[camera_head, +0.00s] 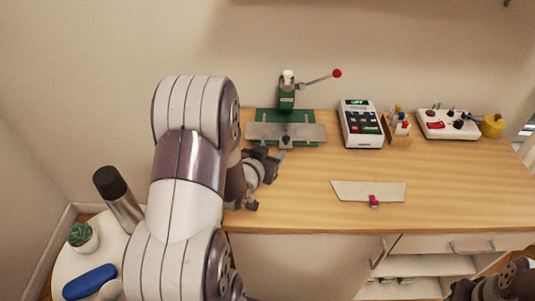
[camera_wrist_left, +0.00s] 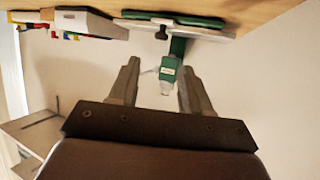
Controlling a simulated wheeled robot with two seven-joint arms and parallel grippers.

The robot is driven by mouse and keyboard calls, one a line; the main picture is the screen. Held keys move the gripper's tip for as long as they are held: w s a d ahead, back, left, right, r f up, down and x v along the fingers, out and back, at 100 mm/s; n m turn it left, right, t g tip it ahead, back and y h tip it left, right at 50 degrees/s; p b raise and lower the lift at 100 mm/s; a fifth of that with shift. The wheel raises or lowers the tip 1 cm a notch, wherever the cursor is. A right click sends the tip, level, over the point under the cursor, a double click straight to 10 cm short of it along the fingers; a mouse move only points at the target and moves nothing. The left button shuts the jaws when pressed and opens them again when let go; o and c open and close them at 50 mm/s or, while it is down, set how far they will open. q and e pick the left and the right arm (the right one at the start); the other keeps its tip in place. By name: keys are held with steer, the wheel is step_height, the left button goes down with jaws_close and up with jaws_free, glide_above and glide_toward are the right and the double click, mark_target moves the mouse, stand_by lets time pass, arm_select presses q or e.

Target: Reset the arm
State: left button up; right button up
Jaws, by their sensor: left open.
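My left gripper (camera_head: 280,158) is over the left part of the wooden table, just in front of the green press. In the left wrist view its two fingers (camera_wrist_left: 155,85) stand apart with nothing between them. That view is upside down, with the press beyond the fingers. My right gripper shows only in part as a dark arm end at the bottom right corner of the head view; its fingers cannot be made out.
The green press (camera_head: 287,98) with a red-knobbed lever stands at the table's back. A keypad device (camera_head: 361,124), a small wooden holder (camera_head: 398,128) and a white control box (camera_head: 448,124) stand to its right. A pale cloth piece (camera_head: 352,190) lies near the front edge.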

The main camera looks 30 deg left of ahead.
arm_select(q)
steer(key=shift+v, duration=1)
steer(key=s+f+g, duration=0.1)
steer(key=f+g, duration=0.1)
steer(key=s+f, duration=0.1)
steer(key=f, duration=0.1)
steer(key=shift+s+a+g, duration=0.2)
steer(key=shift+s+g, duration=0.1)
steer(key=shift+g, duration=0.1)
steer(key=s+g, duration=0.1)
steer(key=s+f+n+g, duration=0.1)
steer(key=s+g, duration=0.1)
steer(key=shift+s+f+p, duration=0.1)
steer(key=shift+f+p, duration=0.1)
steer(key=shift+p, duration=0.2)
steer(key=s+g, duration=0.1)
steer(key=s+d+r+g+p, duration=0.2)
steer(key=shift+s+d+h, duration=0.15)
steer(key=shift+s+h, duration=0.1)
steer(key=shift+h, duration=0.05)
steer(key=s+d+r+m+g+h+p, duration=0.1)
steer(key=s+d+r+m+g+p, duration=0.2)
steer(key=d+r+p, duration=0.3)
steer(key=d+r, duration=0.5)
steer(key=shift+d+h, duration=0.3)
steer(key=shift+d, duration=0.1)
